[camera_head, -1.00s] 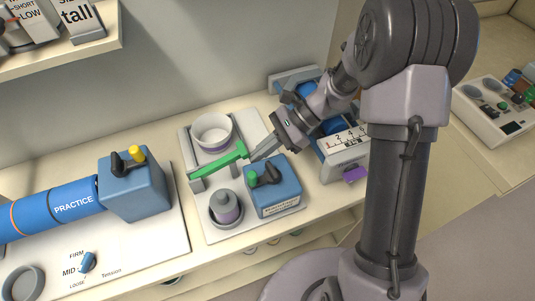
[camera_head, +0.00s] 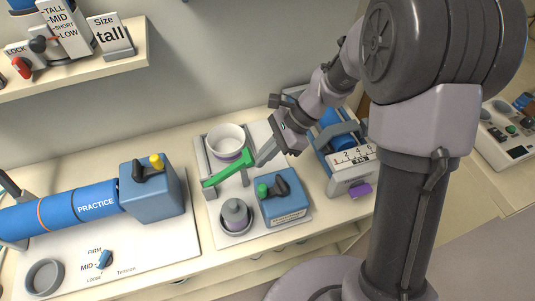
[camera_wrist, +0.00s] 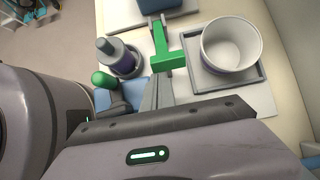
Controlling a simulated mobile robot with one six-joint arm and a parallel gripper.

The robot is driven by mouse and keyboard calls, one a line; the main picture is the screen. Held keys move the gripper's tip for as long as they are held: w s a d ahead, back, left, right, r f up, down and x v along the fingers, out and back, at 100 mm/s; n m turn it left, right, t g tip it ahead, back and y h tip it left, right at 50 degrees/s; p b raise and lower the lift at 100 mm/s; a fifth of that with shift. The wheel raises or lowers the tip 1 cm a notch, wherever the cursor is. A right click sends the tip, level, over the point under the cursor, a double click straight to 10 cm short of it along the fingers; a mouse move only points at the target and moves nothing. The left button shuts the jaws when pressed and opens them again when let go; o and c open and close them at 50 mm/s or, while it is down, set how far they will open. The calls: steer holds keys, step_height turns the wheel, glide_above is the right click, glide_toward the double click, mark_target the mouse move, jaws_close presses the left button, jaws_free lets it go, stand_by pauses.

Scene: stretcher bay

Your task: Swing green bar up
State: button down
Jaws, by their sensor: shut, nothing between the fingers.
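The green bar (camera_head: 228,170) is a low bar on the white board, running in front of the white cup. In the wrist view the green bar (camera_wrist: 164,48) shows a wider crosspiece at its near end. My gripper (camera_head: 258,162) is shut and empty, with its fingertips by the bar's right end. In the wrist view my gripper (camera_wrist: 159,80) has its closed fingers just below the crosspiece. I cannot tell whether they touch it.
The white cup (camera_head: 226,138) stands behind the bar, and a grey-purple bottle (camera_head: 236,212) in front. A blue box (camera_head: 285,208) with a green knob and dark lever sits close under my gripper. A blue roller unit (camera_head: 350,160) is to the right.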

steer(key=s+a+r+h+p, duration=0.2)
steer(key=a+r+p, duration=0.2)
steer(key=a, duration=0.3)
steer(key=s+a+r+t+h+p, duration=0.1)
steer(key=s+a+r+h+p, duration=0.1)
steer(key=a+r+p, duration=0.3)
steer(key=a+h+p, duration=0.1)
steer(key=a, duration=0.2)
steer(key=shift+s+r+t+h+p, duration=0.15)
steer(key=shift+r+t+h+p, duration=0.05)
steer(key=shift+t+h+p, duration=0.15)
steer(key=shift+a+r, duration=0.15)
steer(key=shift+a, duration=0.1)
steer(key=shift+d, duration=0.1)
